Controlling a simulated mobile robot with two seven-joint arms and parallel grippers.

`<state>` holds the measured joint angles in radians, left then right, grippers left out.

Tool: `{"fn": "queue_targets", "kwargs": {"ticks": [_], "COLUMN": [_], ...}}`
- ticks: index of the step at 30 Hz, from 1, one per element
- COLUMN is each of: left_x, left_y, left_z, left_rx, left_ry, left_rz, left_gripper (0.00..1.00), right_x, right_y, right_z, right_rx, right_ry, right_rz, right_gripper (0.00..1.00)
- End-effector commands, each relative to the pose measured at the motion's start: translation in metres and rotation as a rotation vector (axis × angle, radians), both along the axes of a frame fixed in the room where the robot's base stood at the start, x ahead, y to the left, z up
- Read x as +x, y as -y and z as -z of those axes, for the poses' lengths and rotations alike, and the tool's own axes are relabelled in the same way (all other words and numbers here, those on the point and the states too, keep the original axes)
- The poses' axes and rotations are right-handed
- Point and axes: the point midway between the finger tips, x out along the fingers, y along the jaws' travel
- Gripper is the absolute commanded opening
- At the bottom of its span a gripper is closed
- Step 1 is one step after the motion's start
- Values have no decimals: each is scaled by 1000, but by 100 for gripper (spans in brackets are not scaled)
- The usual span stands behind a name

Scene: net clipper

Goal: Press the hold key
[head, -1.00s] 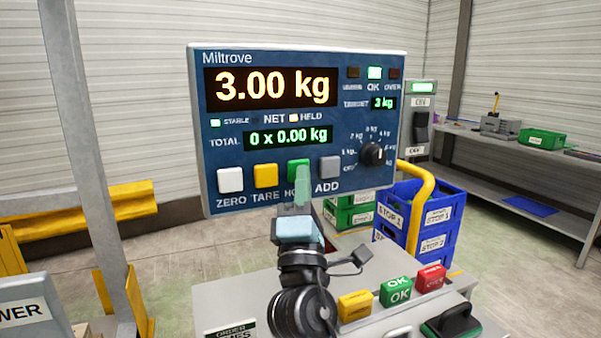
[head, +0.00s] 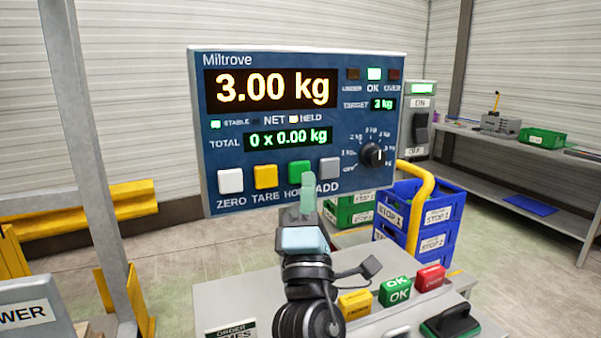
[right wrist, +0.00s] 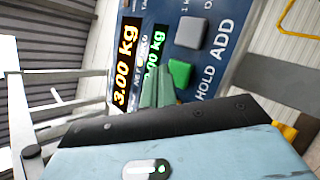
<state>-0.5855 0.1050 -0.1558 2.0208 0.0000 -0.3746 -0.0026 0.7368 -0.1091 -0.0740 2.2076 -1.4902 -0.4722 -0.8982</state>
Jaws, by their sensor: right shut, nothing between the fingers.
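The green hold key (head: 299,171) is on the blue weighing indicator panel (head: 225,178), between the yellow tare key (head: 265,176) and the grey add key (head: 329,167). The main display (head: 270,88) reads 3.00 kg. The HELD lamp (head: 294,119) is lit. My right gripper (head: 309,187) is shut and empty, its pale green fingertips in front of the panel just below and right of the hold key, partly covering its label. In the right wrist view the fingertips (right wrist: 158,86) are beside the green key (right wrist: 180,72). My left gripper is not in view.
The white zero key (head: 230,180) is at the panel's left and a black target knob (head: 372,154) at its right. Below are yellow, green OK (head: 395,291) and red (head: 430,277) buttons on a grey console. Blue crates (head: 438,215) stand behind a yellow rail.

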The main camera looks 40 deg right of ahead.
Motion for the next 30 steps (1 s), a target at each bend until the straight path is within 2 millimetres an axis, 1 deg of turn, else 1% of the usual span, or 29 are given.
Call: {"fn": "queue_targets", "kwargs": {"ticks": [1,9,14,18,30], "left_x": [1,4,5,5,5], "left_y": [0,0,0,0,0], "left_z": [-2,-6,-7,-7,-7], "left_rx": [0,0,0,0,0], "left_ry": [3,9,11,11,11], "left_rz": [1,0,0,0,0], "left_gripper": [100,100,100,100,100], "right_x": [-5,-28,-38,-41,-41], "right_y": [-1,-6,-9,-10,-9], "right_z": [-1,-1,-1,-1,-1], "right_rx": [1,0,0,0,0], "right_ry": [2,2,2,1,1], "right_rz": [-1,0,0,1,1], "right_gripper": [0,0,0,0,0]}}
